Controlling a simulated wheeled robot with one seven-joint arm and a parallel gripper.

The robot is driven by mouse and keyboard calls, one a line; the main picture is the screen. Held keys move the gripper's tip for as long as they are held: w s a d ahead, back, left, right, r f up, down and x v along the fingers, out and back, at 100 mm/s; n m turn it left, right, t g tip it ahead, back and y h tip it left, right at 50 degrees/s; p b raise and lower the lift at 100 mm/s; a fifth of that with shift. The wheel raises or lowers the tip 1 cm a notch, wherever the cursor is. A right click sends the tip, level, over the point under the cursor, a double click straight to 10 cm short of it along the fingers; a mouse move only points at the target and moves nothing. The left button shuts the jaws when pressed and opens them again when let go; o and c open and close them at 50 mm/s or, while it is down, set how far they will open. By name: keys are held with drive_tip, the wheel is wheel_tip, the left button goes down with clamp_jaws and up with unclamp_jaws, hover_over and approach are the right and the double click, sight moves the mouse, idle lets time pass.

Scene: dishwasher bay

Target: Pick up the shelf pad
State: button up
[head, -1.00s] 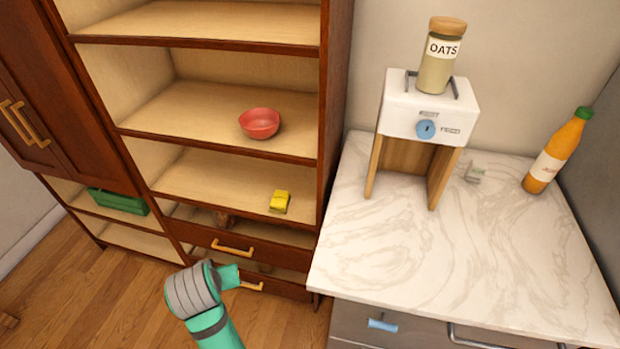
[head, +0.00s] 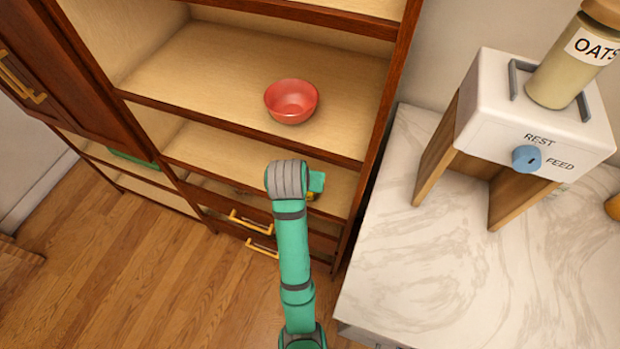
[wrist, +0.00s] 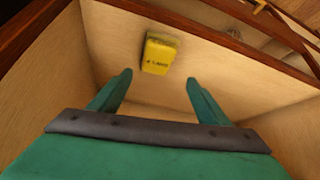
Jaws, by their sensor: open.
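The shelf pad appears to be the small yellow block (wrist: 160,54) with dark lettering, lying on a wooden shelf. In the wrist view it lies just beyond the fingertips of my gripper (wrist: 157,80), in line with the gap and a little nearer the left finger. The gripper is open, with nothing between the fingers. In the head view my arm hides most of the pad, and only a sliver of yellow (head: 311,196) shows beside my wrist. The fingers are not clear in that view.
A red bowl (head: 291,101) sits on the shelf above. Shelf boards and side walls bound the compartment. Drawers with yellow handles (head: 262,248) are below. At right, a marble counter (head: 400,245) bears a white dispenser (head: 530,125) with an oats jar (head: 570,65).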

drive_tip(key=shift+a+f, duration=0.1)
drive_tip(key=shift+f, duration=0.65)
drive_tip(key=shift+d+f, duration=0.45)
drive_tip(key=shift+d, duration=0.2)
drive_tip(key=x, duration=0.3)
drive_tip(key=shift+f, duration=0.3)
drive_tip(key=shift+w+a+f, duration=0.1)
drive_tip(key=shift+w+f, duration=0.25)
drive_tip(key=shift+f, duration=0.1)
drive_tip(key=shift+w, duration=0.15)
drive_tip(key=c, duration=1.2)
drive_tip(key=shift+a, duration=0.2)
drive_tip(key=shift+c, duration=0.2)
drive_tip(key=shift+d, duration=0.25)
drive_tip(key=shift+d+r, duration=0.1)
drive_tip(key=shift+r, duration=0.3)
wheel_tip(320, 180, up, 3)
drive_tip(key=shift+f, duration=0.15)
drive_tip(key=s+a, duration=0.2)
drive_tip(key=s, duration=0.7)
drive_tip(key=s+a, duration=0.1)
drive_tip(key=s, duration=0.8)
drive_tip(key=shift+a, duration=0.4)
